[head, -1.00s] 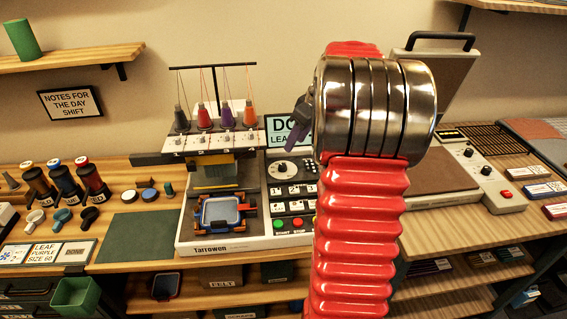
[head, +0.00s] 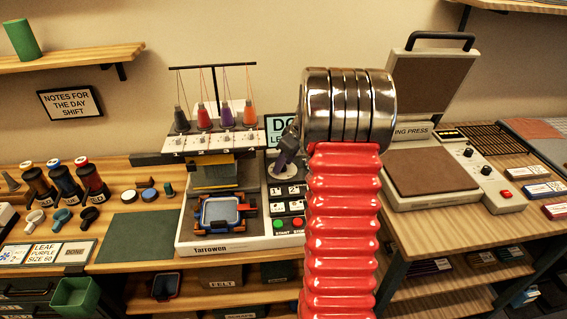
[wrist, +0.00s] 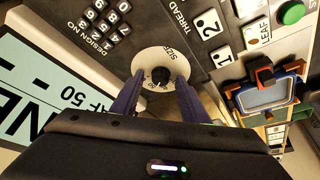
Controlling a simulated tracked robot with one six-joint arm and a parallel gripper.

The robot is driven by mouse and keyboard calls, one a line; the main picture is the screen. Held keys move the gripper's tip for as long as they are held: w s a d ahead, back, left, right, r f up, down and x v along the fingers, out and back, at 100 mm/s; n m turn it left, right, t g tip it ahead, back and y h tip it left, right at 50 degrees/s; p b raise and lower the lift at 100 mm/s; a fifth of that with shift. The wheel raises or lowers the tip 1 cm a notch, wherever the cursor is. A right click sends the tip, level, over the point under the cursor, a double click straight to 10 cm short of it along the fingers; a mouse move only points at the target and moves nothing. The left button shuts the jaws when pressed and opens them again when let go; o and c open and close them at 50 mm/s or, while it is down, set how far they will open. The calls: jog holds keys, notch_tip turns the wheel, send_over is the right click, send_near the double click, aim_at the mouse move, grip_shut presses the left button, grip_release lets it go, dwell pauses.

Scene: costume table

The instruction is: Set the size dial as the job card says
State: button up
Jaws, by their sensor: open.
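The size dial (wrist: 160,58), a pale disc with a dark knob (wrist: 160,75) and the word SIZE beside it, shows in the wrist view. My gripper (wrist: 158,86) is open, its two purple fingers on either side of the knob's near edge; whether they touch it I cannot tell. The dial's figures are too small to read surely. In the head view my gripper (head: 287,147) is over the dial (head: 284,170), partly hiding it. The job card (head: 45,253) reads LEAF, PURPLE, SIZE 60. The machine's display (wrist: 45,105) is partly cut off, showing "AF 50".
The embroidery machine (head: 215,246) carries thread cones and a blue hoop (head: 220,212). A number keypad (wrist: 105,22) is close by. A heating press (head: 430,170) stands open at right.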

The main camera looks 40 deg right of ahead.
jog(key=shift+c, duration=0.6)
jog(key=c, duration=0.9)
jog(key=shift+a+m+h, duration=0.1)
jog(key=shift+m+h, duration=0.35)
jog(key=shift+m, duration=0.75)
jog(key=shift+a+m+h, duration=0.1)
jog(key=shift+m+h, duration=0.35)
jog(key=shift+m, duration=0.75)
jog(key=o, duration=1)
